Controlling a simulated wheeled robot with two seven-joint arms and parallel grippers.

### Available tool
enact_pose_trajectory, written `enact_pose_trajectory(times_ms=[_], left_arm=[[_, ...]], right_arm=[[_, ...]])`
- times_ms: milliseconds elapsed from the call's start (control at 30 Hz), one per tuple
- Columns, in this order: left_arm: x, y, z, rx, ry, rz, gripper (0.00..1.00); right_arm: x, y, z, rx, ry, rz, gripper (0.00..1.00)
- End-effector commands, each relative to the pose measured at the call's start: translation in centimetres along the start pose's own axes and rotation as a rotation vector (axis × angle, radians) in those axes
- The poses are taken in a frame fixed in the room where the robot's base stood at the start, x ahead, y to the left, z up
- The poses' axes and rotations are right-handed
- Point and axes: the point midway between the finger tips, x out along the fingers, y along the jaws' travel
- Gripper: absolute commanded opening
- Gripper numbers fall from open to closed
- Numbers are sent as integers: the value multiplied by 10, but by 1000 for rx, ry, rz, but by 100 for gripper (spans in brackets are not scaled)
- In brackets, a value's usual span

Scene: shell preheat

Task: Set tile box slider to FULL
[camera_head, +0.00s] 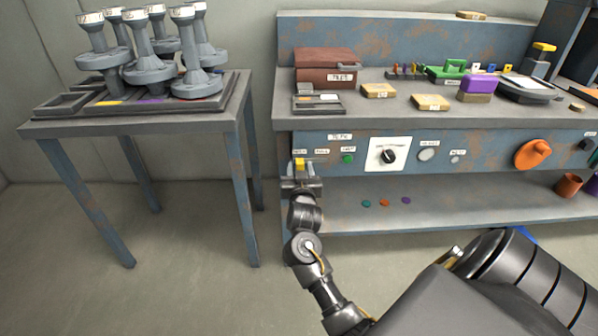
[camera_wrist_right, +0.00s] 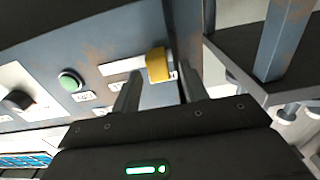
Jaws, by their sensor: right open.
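A yellow slider knob (camera_head: 299,162) sits at the left end of the blue front panel (camera_head: 470,150), under small labels too small to read. In the right wrist view the yellow knob (camera_wrist_right: 159,65) is at the right end of a pale strip (camera_wrist_right: 121,66). My right gripper (camera_head: 301,178) is just in front of and below the knob. In the wrist view its fingers (camera_wrist_right: 160,85) are open, one on each side of the knob; I cannot tell whether either touches it. My left gripper is not in view.
A green button (camera_head: 347,158), a black dial (camera_head: 388,156) and an orange knob (camera_head: 533,153) are along the panel. A brown box (camera_head: 325,72) stands on the bench above. A side table (camera_head: 135,126) with grey insulator-like parts stands left. The lower shelf (camera_head: 460,215) is mostly clear.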

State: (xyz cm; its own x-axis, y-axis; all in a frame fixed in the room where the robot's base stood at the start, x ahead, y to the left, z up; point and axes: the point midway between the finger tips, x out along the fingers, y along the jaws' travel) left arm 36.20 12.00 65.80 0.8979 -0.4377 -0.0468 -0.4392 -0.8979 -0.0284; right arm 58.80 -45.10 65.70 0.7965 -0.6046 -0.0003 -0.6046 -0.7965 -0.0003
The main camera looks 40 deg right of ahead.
Motion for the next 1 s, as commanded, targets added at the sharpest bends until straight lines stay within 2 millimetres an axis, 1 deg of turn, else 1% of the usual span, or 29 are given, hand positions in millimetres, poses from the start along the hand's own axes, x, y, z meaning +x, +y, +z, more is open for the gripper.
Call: enact_pose_trajectory(times_ms=[100, 333, 667, 933, 1000], left_arm=[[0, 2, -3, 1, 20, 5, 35], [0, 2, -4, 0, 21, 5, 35], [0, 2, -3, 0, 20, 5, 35], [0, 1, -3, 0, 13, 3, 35], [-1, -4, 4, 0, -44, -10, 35]], right_arm=[[4, 0, 0, 0, -1, 0, 44], [4, 0, 0, 0, -1, 0, 44], [4, -1, 0, 0, 0, -1, 0], [4, -2, -1, 0, -1, -6, 0], [4, -4, -2, -2, -1, -16, 0]])
